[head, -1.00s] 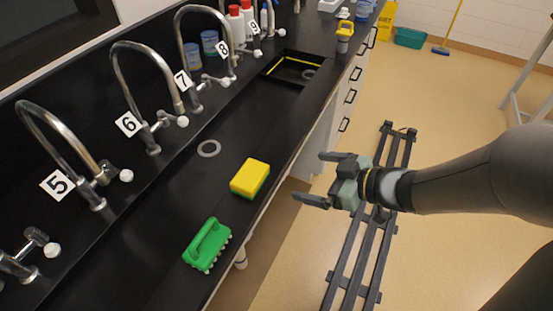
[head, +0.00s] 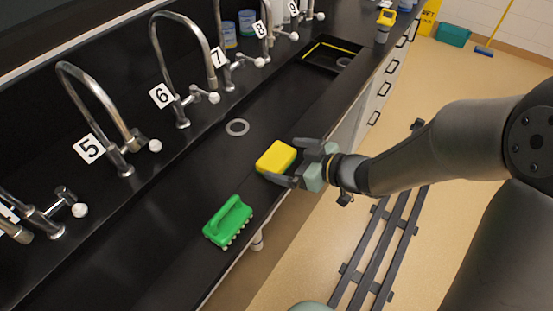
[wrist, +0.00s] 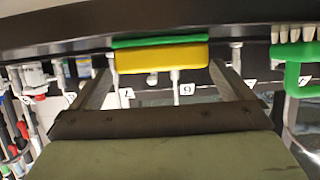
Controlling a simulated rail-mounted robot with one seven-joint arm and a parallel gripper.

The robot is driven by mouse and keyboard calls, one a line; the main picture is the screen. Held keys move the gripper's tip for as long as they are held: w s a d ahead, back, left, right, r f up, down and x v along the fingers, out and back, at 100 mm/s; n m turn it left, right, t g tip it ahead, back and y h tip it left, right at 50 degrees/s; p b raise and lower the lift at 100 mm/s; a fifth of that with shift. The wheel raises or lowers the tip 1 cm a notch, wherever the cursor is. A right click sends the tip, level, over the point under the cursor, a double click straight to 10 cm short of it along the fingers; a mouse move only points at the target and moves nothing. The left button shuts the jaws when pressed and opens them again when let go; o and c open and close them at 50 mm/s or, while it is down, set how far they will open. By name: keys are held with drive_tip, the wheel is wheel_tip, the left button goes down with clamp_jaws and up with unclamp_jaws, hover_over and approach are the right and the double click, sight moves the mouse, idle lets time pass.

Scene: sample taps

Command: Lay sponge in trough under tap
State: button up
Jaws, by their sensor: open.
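The sponge (head: 276,157), yellow with a green layer, lies on the black counter near its front edge. My gripper (head: 281,161) is open at the sponge's right end, with its fingers at either side. In the wrist view the sponge (wrist: 160,56) shows between and just beyond the open fingertips. I cannot tell whether they touch it. A black recessed trough (head: 321,63) with a yellow strip lies further along, near the taps labelled 8 (head: 261,30) and 9 (head: 293,8). Other curved taps stand along the back, labelled 5 (head: 89,148), 6 (head: 161,96) and 7 (head: 219,57).
A green scrubbing brush (head: 228,221) lies on the counter nearer me; it also shows in the wrist view (wrist: 297,72). A grey ring (head: 237,127) lies behind the sponge. Blue tubs (head: 246,22) stand at the back. A yellow-topped item (head: 384,24) stands past the trough.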

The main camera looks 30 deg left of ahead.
sight(276, 156)
drive_tip(key=x, duration=0.4)
drive_tip(key=shift+s+a, duration=0.1)
drive_tip(key=shift+a, duration=0.2)
drive_tip(key=shift+r, duration=0.1)
drive_tip(key=c, duration=0.9)
drive_tip(key=shift+o, duration=0.2)
